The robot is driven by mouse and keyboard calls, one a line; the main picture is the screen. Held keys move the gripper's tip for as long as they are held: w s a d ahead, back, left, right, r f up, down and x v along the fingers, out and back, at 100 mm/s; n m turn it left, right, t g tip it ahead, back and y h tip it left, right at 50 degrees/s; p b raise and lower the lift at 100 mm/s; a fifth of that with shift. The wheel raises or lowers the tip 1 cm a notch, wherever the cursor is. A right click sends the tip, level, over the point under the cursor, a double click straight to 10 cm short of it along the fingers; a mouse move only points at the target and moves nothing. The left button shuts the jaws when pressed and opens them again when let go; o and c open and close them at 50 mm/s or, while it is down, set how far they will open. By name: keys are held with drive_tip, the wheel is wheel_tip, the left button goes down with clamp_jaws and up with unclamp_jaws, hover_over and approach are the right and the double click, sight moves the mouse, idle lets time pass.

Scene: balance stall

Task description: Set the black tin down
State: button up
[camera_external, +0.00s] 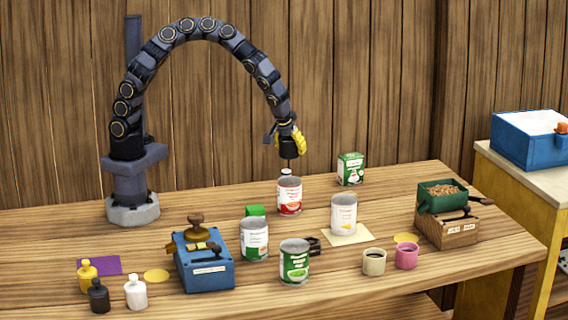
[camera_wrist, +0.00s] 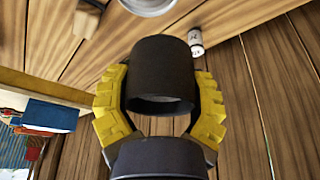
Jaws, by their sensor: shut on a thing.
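My gripper (camera_external: 296,142) hangs from the arched arm over the back middle of the table. Its yellow fingers are shut on the black tin (camera_external: 288,147), which is held in the air above the tabletop.
Nearby are a green-and-white box (camera_external: 350,168), a white-labelled can (camera_external: 343,214) and a blue box (camera_external: 207,268).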

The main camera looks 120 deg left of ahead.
drive_tip(key=s+a+f+n+g, duration=0.2)
drive_tip(key=s+a+n, duration=0.3)
drive_tip(key=s, duration=0.2)
hover_over(318, 184)
drive_tip(key=d, duration=0.1)
drive_tip(key=f, duration=0.9)
drive_tip(key=shift+s+d, duration=0.1)
drive_tip(key=shift+s, duration=0.1)
drive_tip(key=shift+w+a+f, duration=0.2)
drive_tip(key=shift+w+f, duration=0.1)
drive_tip(key=shift+f, duration=1.7)
drive_tip(key=shift+f, duration=0.15)
